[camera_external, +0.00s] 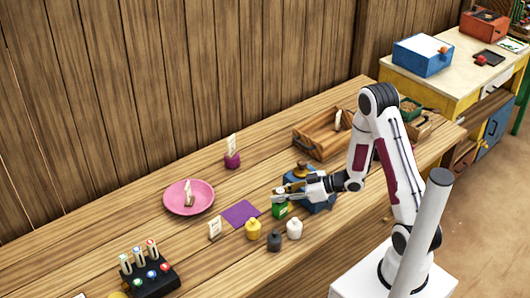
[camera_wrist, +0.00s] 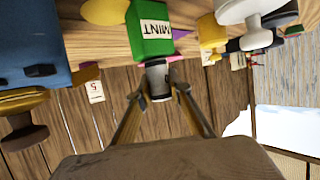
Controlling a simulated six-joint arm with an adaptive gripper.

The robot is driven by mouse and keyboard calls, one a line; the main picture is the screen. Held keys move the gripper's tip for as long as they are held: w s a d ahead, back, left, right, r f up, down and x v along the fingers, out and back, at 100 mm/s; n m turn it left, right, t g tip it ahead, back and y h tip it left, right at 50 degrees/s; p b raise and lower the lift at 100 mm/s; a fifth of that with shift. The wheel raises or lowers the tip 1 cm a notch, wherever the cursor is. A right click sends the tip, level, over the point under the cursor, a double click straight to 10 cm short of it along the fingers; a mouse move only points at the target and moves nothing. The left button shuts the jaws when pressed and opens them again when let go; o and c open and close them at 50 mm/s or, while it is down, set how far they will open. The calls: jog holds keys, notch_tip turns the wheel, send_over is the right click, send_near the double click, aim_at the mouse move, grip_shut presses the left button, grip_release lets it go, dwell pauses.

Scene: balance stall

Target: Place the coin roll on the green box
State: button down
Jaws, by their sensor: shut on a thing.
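The green box (camera_external: 280,211), marked MINT, stands on the wooden counter just below my gripper (camera_external: 279,195) in the external view. In the wrist view the green box (camera_wrist: 150,32) is at top centre. My gripper (camera_wrist: 160,92) is shut on the grey coin roll (camera_wrist: 157,76), which sits between the fingertips right by the box's edge. Whether the roll touches the box cannot be told. In the external view the roll is too small to make out clearly.
A blue scale-like object (camera_external: 318,190) stands close to the right of the box. Yellow (camera_external: 253,229), dark (camera_external: 274,241) and white (camera_external: 294,229) weights stand in front. A purple mat (camera_external: 241,213), pink plate (camera_external: 174,205) and wooden tray (camera_external: 311,146) lie around. The counter's left part has free room.

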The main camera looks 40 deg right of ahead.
jog(key=shift+f, duration=0.1)
jog(key=c, duration=1.8)
grip_release()
jog(key=shift+c, duration=0.2)
jog(key=v, duration=1.2)
jog(key=shift+r, duration=0.2)
jog(key=shift+w, duration=0.1)
